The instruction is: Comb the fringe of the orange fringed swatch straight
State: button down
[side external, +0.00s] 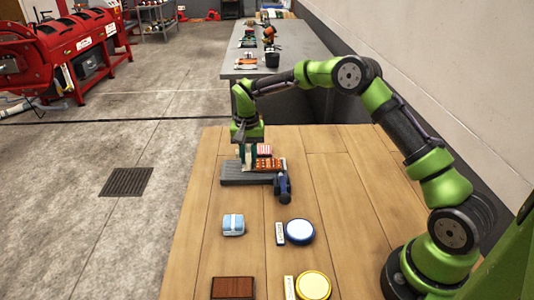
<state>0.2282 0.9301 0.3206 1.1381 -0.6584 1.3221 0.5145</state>
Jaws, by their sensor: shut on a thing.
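The orange fringed swatch (268,164) lies on a grey board (236,180) towards the far end of the wooden table. It shows orange with pale marks, and a red-and-white piece (264,151) stands at its back. My gripper (246,153) points down over the left part of the board, beside the swatch's left edge. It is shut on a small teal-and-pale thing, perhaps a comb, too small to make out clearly. I cannot tell whether that thing touches the fringe. The state of the fringe strands cannot be made out.
A dark blue tool (283,188) rests at the board's right front. Nearer are a light blue block (233,225), a blue-rimmed round tin (300,231), a yellow round tin (313,285) and a brown block (232,288). The wooden table (355,200) is clear to the right.

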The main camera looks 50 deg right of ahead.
aim_at(234, 168)
jog(key=shift+w+a+f, duration=0.1)
jog(key=shift+a+f, duration=0.05)
jog(key=shift+f, duration=0.3)
dwell(0.9)
jog(key=shift+w+a+f, duration=0.1)
jog(key=shift+w+a, duration=0.45)
jog(key=shift+a, duration=0.05)
dwell(0.5)
jog(key=shift+w+a, duration=0.2)
jog(key=shift+w+a+f, duration=0.1)
jog(key=shift+w+a, duration=0.1)
jog(key=shift+a, duration=0.05)
jog(key=shift+w+a, duration=0.5)
dwell(0.3)
jog(key=shift+r, duration=2.75)
jog(key=shift+d, duration=0.1)
